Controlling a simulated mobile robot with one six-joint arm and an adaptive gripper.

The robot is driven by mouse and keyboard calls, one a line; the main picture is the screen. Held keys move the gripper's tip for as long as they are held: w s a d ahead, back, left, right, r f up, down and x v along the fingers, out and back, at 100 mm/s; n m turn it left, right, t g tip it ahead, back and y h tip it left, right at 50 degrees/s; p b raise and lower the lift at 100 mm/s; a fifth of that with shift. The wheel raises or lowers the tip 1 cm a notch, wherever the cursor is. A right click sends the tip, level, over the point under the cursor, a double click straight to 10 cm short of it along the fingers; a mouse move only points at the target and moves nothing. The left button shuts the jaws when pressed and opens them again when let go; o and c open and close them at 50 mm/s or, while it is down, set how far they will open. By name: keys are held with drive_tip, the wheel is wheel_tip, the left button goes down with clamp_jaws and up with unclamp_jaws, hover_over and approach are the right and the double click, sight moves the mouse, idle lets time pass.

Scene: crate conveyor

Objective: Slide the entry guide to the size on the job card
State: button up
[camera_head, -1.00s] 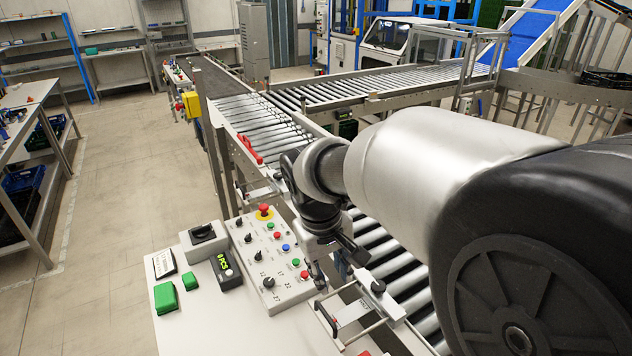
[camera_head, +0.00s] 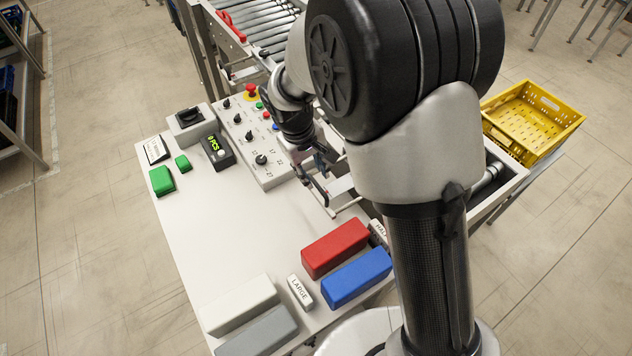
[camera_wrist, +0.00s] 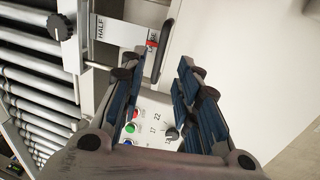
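The entry guide's pale slide plate (camera_wrist: 118,32) is at the top of the wrist view. It has a black knob (camera_wrist: 62,26), a HALF label, a second label partly hidden by a finger, and a red mark beside that label. A black handle bar (camera_wrist: 163,52) stands at its right end. My gripper (camera_wrist: 162,64) is open and empty, its fingertips just short of the handle. In the head view the guide plate (camera_head: 342,186) is partly hidden by my arm, with my gripper (camera_head: 314,168) close by.
The control panel (camera_head: 240,130) with buttons and dials is left of my gripper. Red (camera_head: 335,247), blue (camera_head: 356,278), white (camera_head: 238,304) and grey (camera_head: 258,332) blocks lie on the near tabletop. A yellow crate (camera_head: 535,115) is at right. Conveyor rollers (camera_wrist: 40,85) run along the left of the wrist view.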

sight(318, 185)
drive_tip(key=f, duration=0.5)
drive_tip(key=shift+w+d+b, duration=0.25)
drive_tip(key=shift+d+b, duration=0.1)
drive_tip(key=shift+d, duration=0.05)
drive_tip(key=shift+c, duration=0.6)
clamp_jaws()
